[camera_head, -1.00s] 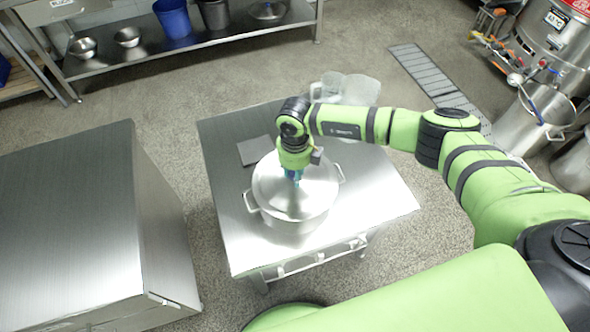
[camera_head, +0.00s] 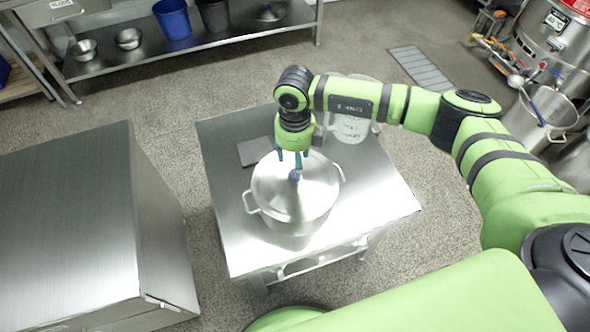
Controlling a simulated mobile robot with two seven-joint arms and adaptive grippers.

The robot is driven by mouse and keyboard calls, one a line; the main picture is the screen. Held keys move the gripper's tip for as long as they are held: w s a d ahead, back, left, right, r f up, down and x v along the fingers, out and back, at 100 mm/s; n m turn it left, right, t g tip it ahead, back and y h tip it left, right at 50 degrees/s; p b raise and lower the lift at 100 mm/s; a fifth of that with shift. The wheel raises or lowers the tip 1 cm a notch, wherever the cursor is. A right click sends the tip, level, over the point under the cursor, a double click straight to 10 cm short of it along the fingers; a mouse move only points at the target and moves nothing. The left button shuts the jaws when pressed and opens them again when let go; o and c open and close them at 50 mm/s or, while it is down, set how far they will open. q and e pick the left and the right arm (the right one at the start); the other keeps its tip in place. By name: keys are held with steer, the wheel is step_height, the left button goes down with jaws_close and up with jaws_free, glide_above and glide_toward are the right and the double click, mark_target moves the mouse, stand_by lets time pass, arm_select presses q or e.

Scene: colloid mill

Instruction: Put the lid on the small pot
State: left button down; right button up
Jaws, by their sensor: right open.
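The small pot (camera_head: 292,224) is a metal pot with two side handles, standing on the steel table (camera_head: 375,205). The lid (camera_head: 272,187), a round metal disc with a blue knob (camera_head: 294,176), lies on top of the pot and covers its mouth. My right gripper (camera_head: 290,162) is just above the knob, its teal fingers spread and apart from it, holding nothing. My left gripper is not in view.
A dark flat square (camera_head: 255,151) lies on the table behind the pot. Clear containers (camera_head: 350,127) stand at the table's back, partly behind my right arm. A steel cabinet (camera_head: 80,225) stands to the left. A shelf (camera_head: 100,72) with bowls and buckets is at the back.

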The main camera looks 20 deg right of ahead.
step_height(320, 180, up, 5)
steer(key=shift+r+b, duration=0.15)
steer(key=shift+b, duration=0.3)
